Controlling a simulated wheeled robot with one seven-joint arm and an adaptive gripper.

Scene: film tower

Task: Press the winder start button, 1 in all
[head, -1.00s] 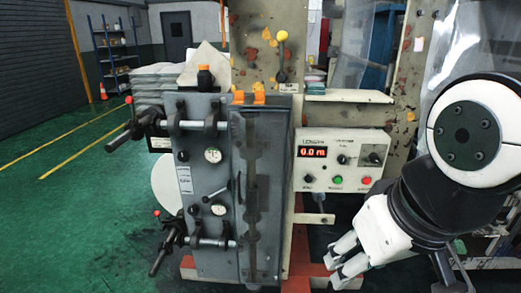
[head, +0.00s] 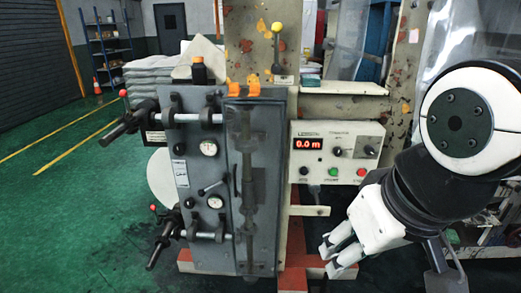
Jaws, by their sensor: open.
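The winder control box (head: 338,152) is a pale panel on the machine's post, with a red display reading 0.0 m. A green button (head: 333,172) and a red button (head: 362,172) sit along its lower edge, with black knobs above and beside them. The labels are too small to read, so I cannot tell by text which is the start button. My gripper (head: 328,260) is open and empty, below the box and apart from it, its fingers pointing down and left. Nothing hides the buttons.
A grey machine cabinet (head: 205,225) with gauges and protruding handles stands left of the box. A small ledge (head: 309,211) juts out just below the box, and a shelf (head: 342,88) is above it. Green floor (head: 75,220) is open at the left.

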